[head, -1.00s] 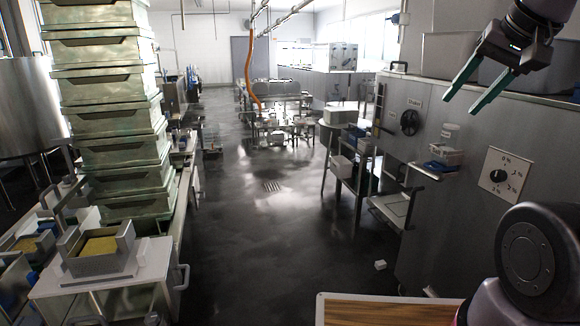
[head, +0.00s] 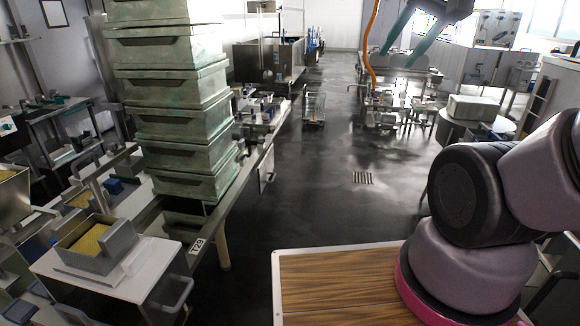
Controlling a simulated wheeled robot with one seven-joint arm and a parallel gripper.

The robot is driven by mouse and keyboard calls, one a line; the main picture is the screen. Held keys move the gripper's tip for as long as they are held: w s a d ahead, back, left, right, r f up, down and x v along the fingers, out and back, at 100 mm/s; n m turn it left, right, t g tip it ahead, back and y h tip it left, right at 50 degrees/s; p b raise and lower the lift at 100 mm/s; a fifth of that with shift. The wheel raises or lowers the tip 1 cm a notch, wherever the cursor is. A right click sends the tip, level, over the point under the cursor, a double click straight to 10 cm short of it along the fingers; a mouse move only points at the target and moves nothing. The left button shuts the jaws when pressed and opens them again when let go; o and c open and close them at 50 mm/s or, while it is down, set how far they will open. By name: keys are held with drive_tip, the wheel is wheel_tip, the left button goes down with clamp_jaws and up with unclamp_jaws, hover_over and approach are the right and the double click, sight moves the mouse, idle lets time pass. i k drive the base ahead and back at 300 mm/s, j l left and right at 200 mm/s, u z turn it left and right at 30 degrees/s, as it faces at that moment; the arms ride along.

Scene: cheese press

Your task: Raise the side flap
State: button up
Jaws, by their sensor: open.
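I cannot tell for certain which part is the side flap. No part in the head view is clearly a hinged flap. The fingers are in the air, well to the right of the crates and work tables.
A tall stack of green crates (head: 184,126) stands at left. In front of it, a metal mould (head: 97,245) with yellow content sits on a white-topped stand (head: 60,268). The dark floor (head: 300,190) is clear in the middle. A beige box (head: 473,108) lies at right.

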sight(266, 168)
drive_tip(key=i+l+u, duration=0.45)
drive_tip(key=l, duration=0.25)
drive_tip(key=i+l, duration=0.25)
drive_tip(key=i, duration=0.25)
drive_tip(key=i+l+z, duration=0.1)
drive_tip(key=i+l, duration=0.15)
drive_tip(key=i, duration=0.2)
drive_tip(key=i+l, duration=0.2)
drive_tip(key=i, duration=0.3)
drive_tip(key=i+l+z, duration=0.1)
drive_tip(key=i, duration=0.4)
drive_tip(key=i+l, duration=0.25)
drive_tip(key=i, duration=0.2)
